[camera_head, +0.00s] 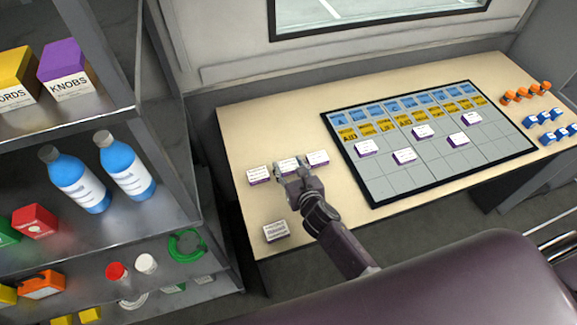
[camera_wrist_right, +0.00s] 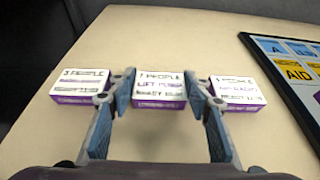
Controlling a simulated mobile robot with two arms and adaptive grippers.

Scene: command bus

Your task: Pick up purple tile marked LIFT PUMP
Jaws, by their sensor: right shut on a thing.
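The purple tile marked LIFT PUMP (camera_wrist_right: 161,88) has a white top and purple sides. It sits between the fingers of my right gripper (camera_wrist_right: 161,105), which is shut on it. In the head view the tile (camera_head: 288,164) is at the left part of the table, the middle one of three in a row, with my right gripper (camera_head: 291,172) at its near side. I cannot tell whether the tile still touches the table. My left gripper is not in view.
Similar tiles flank it, one on the left (camera_head: 258,175) and one on the right (camera_head: 318,158). Another tile (camera_head: 275,231) lies nearer. A black-framed board (camera_head: 392,187) with several tiles lies to the right. Orange and blue pieces stand at the far right. A shelf (camera_head: 165,135) stands left.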

